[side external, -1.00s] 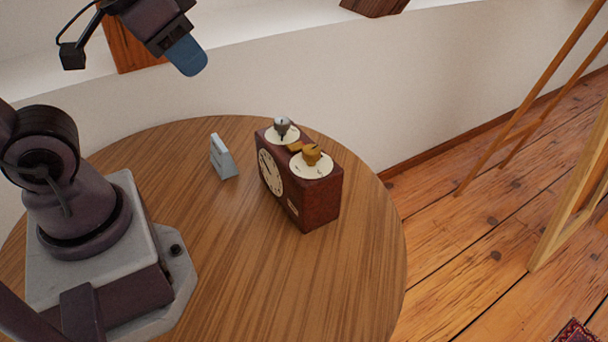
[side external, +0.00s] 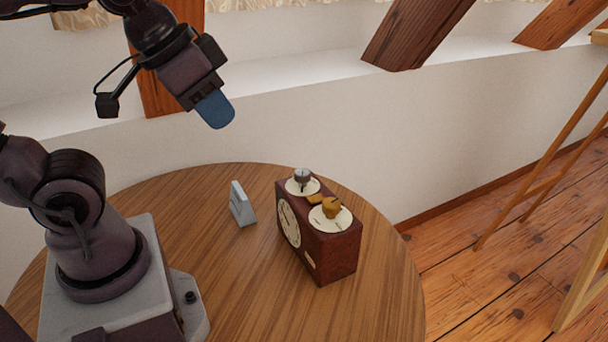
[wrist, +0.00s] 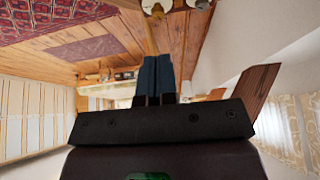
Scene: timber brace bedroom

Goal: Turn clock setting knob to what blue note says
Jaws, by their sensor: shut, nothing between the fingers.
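A dark red-brown clock box (side external: 335,256) stands on the round table, with a cream clock face (side external: 289,224) on its left side. On its top are two pale dials, one with a grey knob (side external: 302,177) at the back and one with a brass knob (side external: 331,207) at the front. A small pale blue note (side external: 242,204) stands upright left of the clock; its writing is too small to read. My gripper (side external: 217,112), with blue fingers, is shut and empty, above and left of the clock, touching nothing. The fingers also show in the wrist view (wrist: 156,75).
The round wooden table (side external: 215,290) is otherwise clear around the clock and note. A white wall with a ledge and timber braces (side external: 415,35) runs behind. A wooden easel-like frame (side external: 540,150) stands on the floor at right, away from the table.

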